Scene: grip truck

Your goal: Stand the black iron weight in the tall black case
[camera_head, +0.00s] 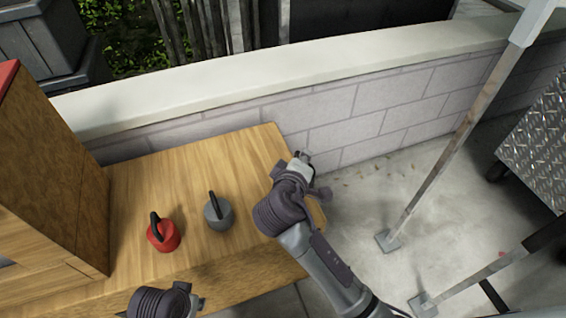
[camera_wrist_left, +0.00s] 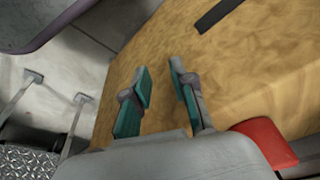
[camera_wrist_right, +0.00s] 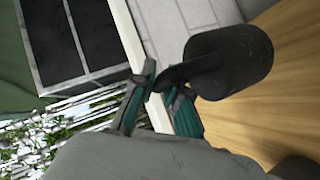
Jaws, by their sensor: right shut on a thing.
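The black iron weight (camera_wrist_right: 232,62) shows in the right wrist view, with a round body and a handle. My right gripper (camera_wrist_right: 163,85) is shut on its handle, and the body sticks out beside the fingers. In the head view my right gripper (camera_head: 303,160) is above the table's right end, and my arm mostly hides the weight. My left gripper (camera_wrist_left: 160,72) is open and empty over the wooden table; it shows at the bottom of the head view (camera_head: 195,299). I cannot make out the tall black case in any view.
A red weight (camera_head: 164,237) and a grey weight (camera_head: 219,215) stand on the wooden table (camera_head: 150,185). A wooden cabinet (camera_head: 50,180) stands at the left. A block wall (camera_head: 350,112) runs behind. A black strip (camera_wrist_left: 216,14) lies on the wood in the left wrist view.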

